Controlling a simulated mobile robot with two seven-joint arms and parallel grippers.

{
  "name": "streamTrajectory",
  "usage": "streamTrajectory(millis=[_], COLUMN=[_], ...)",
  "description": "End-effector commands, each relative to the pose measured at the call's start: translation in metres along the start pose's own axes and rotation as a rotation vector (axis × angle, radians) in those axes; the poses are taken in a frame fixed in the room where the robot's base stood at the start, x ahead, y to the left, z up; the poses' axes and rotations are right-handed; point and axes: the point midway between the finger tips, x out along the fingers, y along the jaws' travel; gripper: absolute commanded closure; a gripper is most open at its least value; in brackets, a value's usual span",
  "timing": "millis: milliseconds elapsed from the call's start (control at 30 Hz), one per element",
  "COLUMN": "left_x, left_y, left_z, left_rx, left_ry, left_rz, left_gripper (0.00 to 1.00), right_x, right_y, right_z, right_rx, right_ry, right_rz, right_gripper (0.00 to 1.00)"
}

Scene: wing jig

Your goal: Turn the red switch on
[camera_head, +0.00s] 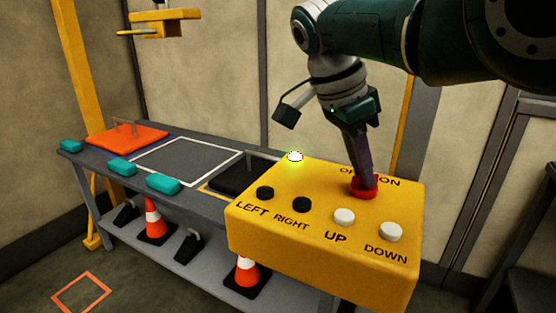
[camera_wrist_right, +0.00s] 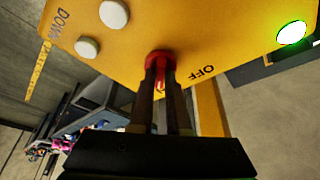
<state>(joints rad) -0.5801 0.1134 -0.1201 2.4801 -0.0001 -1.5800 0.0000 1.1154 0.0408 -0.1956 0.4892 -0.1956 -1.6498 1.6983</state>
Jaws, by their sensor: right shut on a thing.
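The red switch (camera_head: 363,189) is on top of the yellow control box (camera_head: 310,250), below the OFF and ON lettering, which my gripper partly covers. My right gripper (camera_head: 362,176) reaches down from above and is shut on the switch. In the right wrist view, the fingers (camera_wrist_right: 160,80) close around the red switch (camera_wrist_right: 160,56), with its red handle between them. Which label the handle points to is mostly hidden. A round lamp (camera_head: 295,156) on the box's far left corner glows green; it also glows in the right wrist view (camera_wrist_right: 291,33). My left gripper is not in view.
Black LEFT (camera_head: 265,193) and RIGHT (camera_head: 302,204) buttons and white UP (camera_head: 344,216) and DOWN (camera_head: 391,231) buttons stand near the switch. Behind is a grey table with an orange plate (camera_head: 128,138) and teal blocks (camera_head: 163,183). A yellow hoist part (camera_head: 164,22) hangs above.

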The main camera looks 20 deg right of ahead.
Motion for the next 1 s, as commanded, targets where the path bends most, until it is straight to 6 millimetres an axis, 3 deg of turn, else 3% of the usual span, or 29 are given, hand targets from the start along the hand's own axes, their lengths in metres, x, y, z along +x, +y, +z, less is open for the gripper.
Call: streamTrajectory(millis=[267,300,567,833,1000], left_x=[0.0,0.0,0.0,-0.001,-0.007], left_y=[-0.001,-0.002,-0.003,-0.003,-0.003], left_z=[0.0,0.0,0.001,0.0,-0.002], left_rx=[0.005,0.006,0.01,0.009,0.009], left_ry=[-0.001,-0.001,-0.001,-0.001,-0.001], left_rz=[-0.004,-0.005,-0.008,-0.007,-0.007], left_gripper=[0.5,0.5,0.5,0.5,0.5], right_x=[0.0,0.0,0.0,-0.002,-0.023], right_y=[0.0,0.0,0.0,0.0,-0.001], right_z=[-0.001,-0.001,-0.001,-0.001,-0.001], right_rx=[0.004,0.004,0.002,0.001,0.001], right_ry=[0.002,0.002,0.001,0.0,-0.001], right_rz=[0.002,0.002,0.001,0.0,-0.002], right_gripper=[1.0,0.84,0.55,0.55,0.55])
